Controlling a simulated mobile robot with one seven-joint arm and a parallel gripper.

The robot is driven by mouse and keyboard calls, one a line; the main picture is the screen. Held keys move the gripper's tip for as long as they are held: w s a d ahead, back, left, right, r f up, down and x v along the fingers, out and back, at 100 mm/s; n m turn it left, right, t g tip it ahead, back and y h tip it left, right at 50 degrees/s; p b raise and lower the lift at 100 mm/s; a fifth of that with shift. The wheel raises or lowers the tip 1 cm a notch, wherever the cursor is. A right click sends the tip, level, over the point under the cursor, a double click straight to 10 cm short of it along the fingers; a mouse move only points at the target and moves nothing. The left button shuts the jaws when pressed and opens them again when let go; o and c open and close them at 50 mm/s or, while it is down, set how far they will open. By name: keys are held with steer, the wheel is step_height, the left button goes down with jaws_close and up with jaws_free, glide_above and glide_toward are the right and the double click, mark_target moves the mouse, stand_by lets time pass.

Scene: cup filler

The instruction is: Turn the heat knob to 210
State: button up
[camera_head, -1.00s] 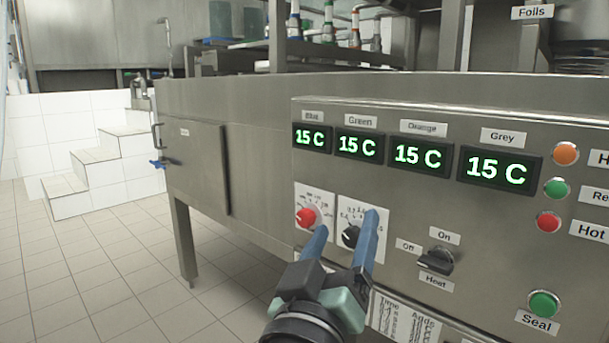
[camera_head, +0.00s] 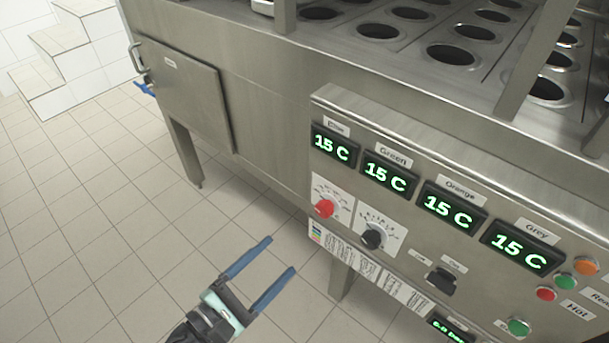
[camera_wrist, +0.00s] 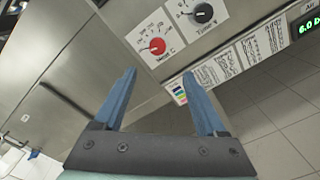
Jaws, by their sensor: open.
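The heat knob is the red knob (camera_head: 324,208) on a white dial plate at the left of the steel control panel (camera_head: 400,120). In the wrist view the red knob (camera_wrist: 157,46) sits above and between my fingertips, on a plate that reads "Heat C". A black timer knob (camera_head: 373,238) is on the plate to its right, also in the wrist view (camera_wrist: 203,12). My gripper (camera_head: 282,254) has blue fingers, spread open and empty. It is in front of and below the panel, apart from both knobs. The exact dial setting is too small to read.
Four green displays reading 15 C (camera_head: 391,177) line the panel above the knobs. A black heat switch (camera_head: 441,280) and coloured buttons (camera_head: 517,327) are to the right. A paper label strip (camera_head: 372,268) runs below the knobs. Tiled floor (camera_head: 110,260) is free at left.

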mark_target(321, 213)
steer(key=shift+n, duration=0.3)
steer(key=b+x, duration=0.1)
steer(key=x, duration=0.3)
steer(key=b+x, duration=0.1)
steer(key=x, duration=0.3)
steer(key=b+x, duration=0.1)
steer(key=x, duration=0.3)
steer(key=shift+w+d+r, duration=0.2)
steer(key=shift+w+r, duration=0.05)
steer(key=shift+r, duration=0.05)
jaws_close()
